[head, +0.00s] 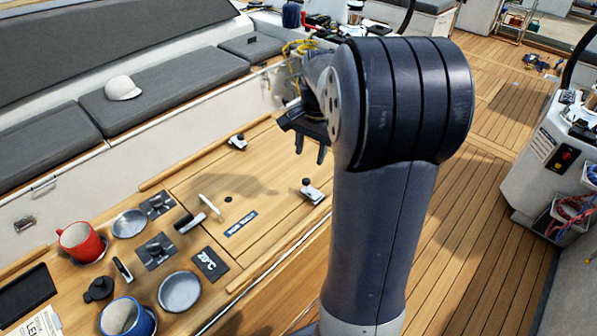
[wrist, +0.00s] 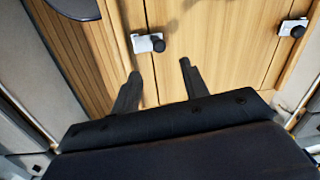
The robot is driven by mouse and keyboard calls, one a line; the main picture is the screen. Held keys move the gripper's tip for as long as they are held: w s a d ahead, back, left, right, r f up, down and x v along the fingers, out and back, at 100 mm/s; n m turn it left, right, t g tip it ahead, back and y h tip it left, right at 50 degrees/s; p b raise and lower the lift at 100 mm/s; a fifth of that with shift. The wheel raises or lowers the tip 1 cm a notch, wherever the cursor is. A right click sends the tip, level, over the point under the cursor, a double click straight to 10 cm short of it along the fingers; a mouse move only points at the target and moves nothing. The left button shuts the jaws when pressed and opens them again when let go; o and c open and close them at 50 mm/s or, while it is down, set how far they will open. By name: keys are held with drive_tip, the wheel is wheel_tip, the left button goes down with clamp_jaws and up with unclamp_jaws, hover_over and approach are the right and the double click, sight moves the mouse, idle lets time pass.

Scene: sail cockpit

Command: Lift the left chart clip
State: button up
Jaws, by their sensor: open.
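Two chart clips, each a pale metal plate with a black knob, sit on the wooden table. In the head view the left chart clip (head: 237,142) is near the table's far side, and the right chart clip (head: 311,192) is near the right edge. The wrist view shows one clip on the left (wrist: 148,43) and another on the right (wrist: 293,28). My gripper (head: 310,148) is open and empty, above the table. In the wrist view its fingers (wrist: 160,70) point toward the left-hand clip, apart from it.
A bench with grey cushions (head: 170,88) runs behind. The table between the clips is mostly clear.

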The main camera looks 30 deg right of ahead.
sight(307, 179)
drive_tip(key=f, duration=0.3)
drive_tip(key=f+p, duration=0.1)
drive_tip(key=f, duration=0.6)
drive_tip(key=shift+w+a, duration=0.25)
drive_tip(key=shift+w, duration=0.05)
drive_tip(key=shift+c, duration=0.3)
clamp_jaws()
